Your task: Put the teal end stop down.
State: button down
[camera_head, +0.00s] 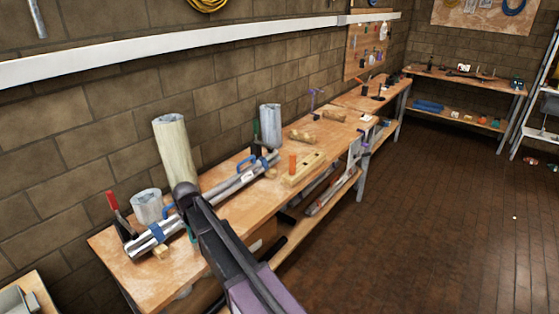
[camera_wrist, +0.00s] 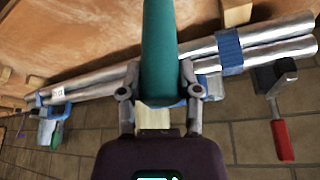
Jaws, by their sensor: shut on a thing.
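The teal end stop (camera_wrist: 160,50) is a smooth teal cylinder, seen in the wrist view running up from between the fingers to the top edge. My gripper (camera_wrist: 158,88) is shut on it, one finger at each side. It lies over the silver pipes (camera_wrist: 275,45) in that view; I cannot tell whether it touches them or the bench. In the head view only a small teal piece (camera_head: 192,235) shows beside my dark arm, which hides the fingers. The wooden bench (camera_head: 120,273) is below.
A red-handled clamp (camera_head: 114,204) stands at the pipes' near end. Blue straps (camera_head: 157,233) wrap the pipes. A grey cylinder (camera_head: 147,208) and a tall pale cylinder (camera_head: 176,150) stand along the wall. The bench's near left corner is bare.

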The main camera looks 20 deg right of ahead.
jog(key=s+d+r+p, duration=0.1)
jog(key=s+d, duration=0.1)
jog(key=d, duration=0.4)
jog(key=s+d+r+p, duration=0.1)
jog(key=s+d, duration=0.2)
jog(key=d, duration=0.4)
jog(key=shift+s+r, duration=0.3)
jog(key=shift+s, duration=0.05)
jog(key=shift+w+a, duration=0.1)
jog(key=w+a, duration=0.2)
jog(key=a, duration=0.2)
jog(key=w+a+f, duration=0.1)
jog(key=a, duration=0.4)
jog(key=w+a+b, duration=0.1)
jog(key=w+a, duration=0.1)
jog(key=a, duration=0.2)
jog(key=shift+w+a+f, duration=0.15)
jog(key=shift+w+f, duration=0.05)
jog(key=shift+w, duration=0.1)
jog(key=f+b, duration=0.1)
jog(key=a+f+b, duration=0.1)
jog(key=f+b, duration=0.1)
jog(key=shift+w+a+f+b, duration=0.15)
jog(key=shift+w+f+b, duration=0.1)
jog(key=shift+f+b, duration=0.15)
jog(key=shift+f, duration=0.1)
